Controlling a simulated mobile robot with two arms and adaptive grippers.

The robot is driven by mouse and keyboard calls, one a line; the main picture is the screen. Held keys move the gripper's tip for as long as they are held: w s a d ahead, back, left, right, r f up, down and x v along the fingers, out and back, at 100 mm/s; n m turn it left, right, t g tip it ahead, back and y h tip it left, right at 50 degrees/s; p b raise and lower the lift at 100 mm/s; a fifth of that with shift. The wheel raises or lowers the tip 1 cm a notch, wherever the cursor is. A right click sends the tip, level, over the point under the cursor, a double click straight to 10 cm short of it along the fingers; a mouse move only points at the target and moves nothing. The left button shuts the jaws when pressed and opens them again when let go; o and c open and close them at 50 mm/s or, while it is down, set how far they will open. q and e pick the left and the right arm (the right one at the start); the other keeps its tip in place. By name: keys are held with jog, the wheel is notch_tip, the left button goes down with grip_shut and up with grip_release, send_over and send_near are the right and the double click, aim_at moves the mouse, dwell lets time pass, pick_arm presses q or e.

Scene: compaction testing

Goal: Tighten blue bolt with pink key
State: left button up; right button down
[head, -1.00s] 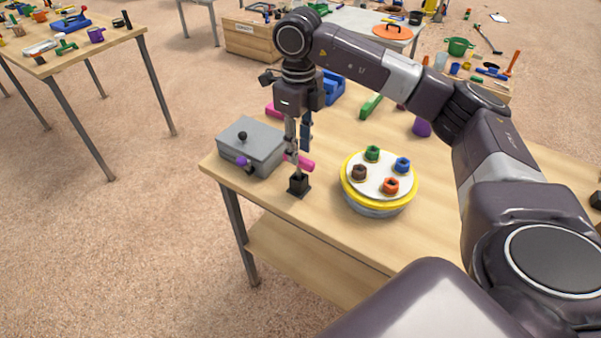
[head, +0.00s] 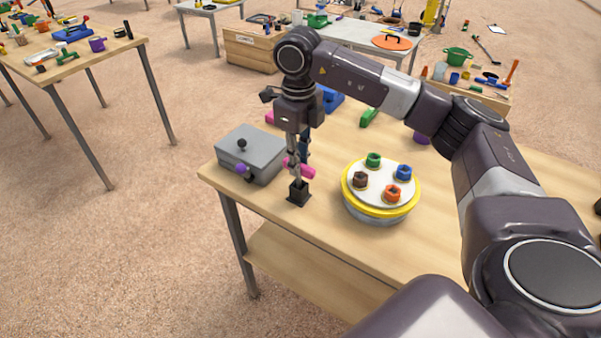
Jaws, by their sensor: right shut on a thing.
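The blue bolt (head: 404,172) sits on the right side of a white round plate (head: 383,186) with a yellow rim, beside green, brown and orange bolts. The pink key (head: 304,169) stands at a black block (head: 299,195) on the table, left of the plate. My right gripper (head: 296,160) points down and is shut on the pink key's bar-like handle. The fingers partly cover the handle. I cannot tell how deep the key's lower end sits in the block. My left gripper is not in view.
A grey box (head: 251,154) with a black knob and a purple-knobbed lever stands just left of the gripper. A blue item, a green item and a purple item lie behind. The table's front strip (head: 300,225) is clear.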

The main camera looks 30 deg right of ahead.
jog(key=shift+r+p, duration=0.75)
jog(key=shift+r, duration=0.4)
notch_tip(320, 180, up, 6)
jog(key=p, duration=0.4)
